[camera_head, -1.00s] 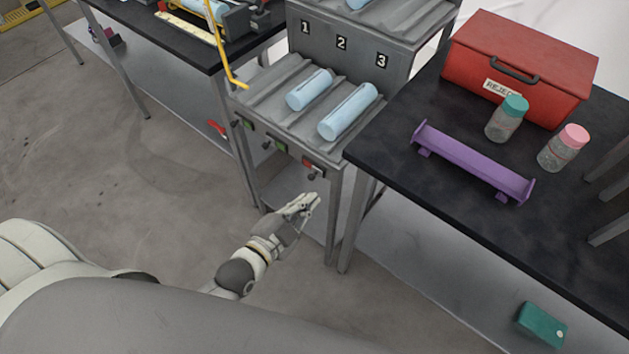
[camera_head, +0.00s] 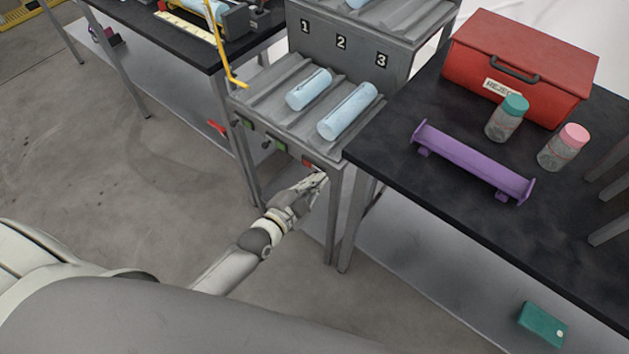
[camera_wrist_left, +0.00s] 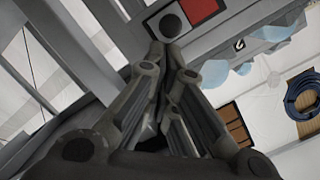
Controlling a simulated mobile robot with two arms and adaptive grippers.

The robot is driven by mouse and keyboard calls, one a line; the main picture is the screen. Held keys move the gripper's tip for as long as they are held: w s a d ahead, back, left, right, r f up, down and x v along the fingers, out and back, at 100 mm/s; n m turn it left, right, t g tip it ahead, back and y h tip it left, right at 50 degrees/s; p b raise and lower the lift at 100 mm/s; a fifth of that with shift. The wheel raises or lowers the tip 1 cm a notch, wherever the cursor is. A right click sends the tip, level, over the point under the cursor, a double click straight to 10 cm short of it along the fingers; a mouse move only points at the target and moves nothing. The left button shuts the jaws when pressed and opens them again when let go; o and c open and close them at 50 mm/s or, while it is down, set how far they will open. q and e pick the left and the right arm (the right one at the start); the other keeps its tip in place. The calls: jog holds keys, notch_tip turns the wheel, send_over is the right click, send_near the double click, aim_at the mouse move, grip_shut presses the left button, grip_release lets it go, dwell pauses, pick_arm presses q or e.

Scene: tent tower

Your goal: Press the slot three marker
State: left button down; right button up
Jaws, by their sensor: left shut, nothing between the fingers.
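The slot three marker is a small red plate (camera_head: 308,163) on the front edge of the grey rack, below the number 3 lane. The left wrist view shows the red plate (camera_wrist_left: 201,9) beside a round dark knob (camera_wrist_left: 171,26). My left gripper (camera_head: 319,179) is shut and empty, just below and in front of the plate. In the left wrist view its fingertips (camera_wrist_left: 168,57) point at the knob, close below it. I cannot tell whether they touch it. In the head view the gripper hides the knob. My right gripper is not in view.
Two light blue cylinders (camera_head: 347,111) lie in the rack's lanes. A black table (camera_head: 400,175) with a purple holder (camera_head: 470,163) and a red box (camera_head: 530,60) stands at the right, close to the rack leg.

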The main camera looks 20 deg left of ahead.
pick_arm(q)
jog(key=shift+w+a, duration=0.25)
jog(key=shift+a, duration=0.4)
jog(key=shift+w+a, duration=0.2)
jog(key=shift+a, duration=0.4)
jog(key=shift+w+a, duration=0.25)
jog(key=shift+a, duration=0.4)
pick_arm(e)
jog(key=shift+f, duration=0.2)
